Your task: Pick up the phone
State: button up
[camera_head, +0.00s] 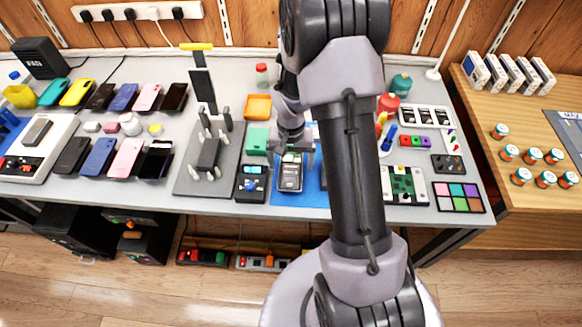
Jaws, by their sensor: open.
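A dark phone (290,178) lies on the blue mat (313,190) near the front edge of the grey bench, screen side up as far as I can see. My gripper (291,158) points down over its far end, with its fingers apart and nothing seen between them. I cannot tell how high the fingertips are above the phone. My arm hides the part of the mat to the right. Other phones stand tilted in two rows at the left, including a blue one (98,157) and a pink one (126,158).
A black device with a small lit display (251,184) stands just left of the mat. Further left is a grey plate (187,184) with a clamp fixture. A green box (258,140) and an orange tray (258,107) stand behind. A colour palette (458,204) is at the right.

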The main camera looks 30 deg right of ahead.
jog(key=shift+f, duration=0.25)
jog(key=shift+c, duration=0.2)
jog(key=c, duration=1.5)
jog(key=shift+r, duration=0.1)
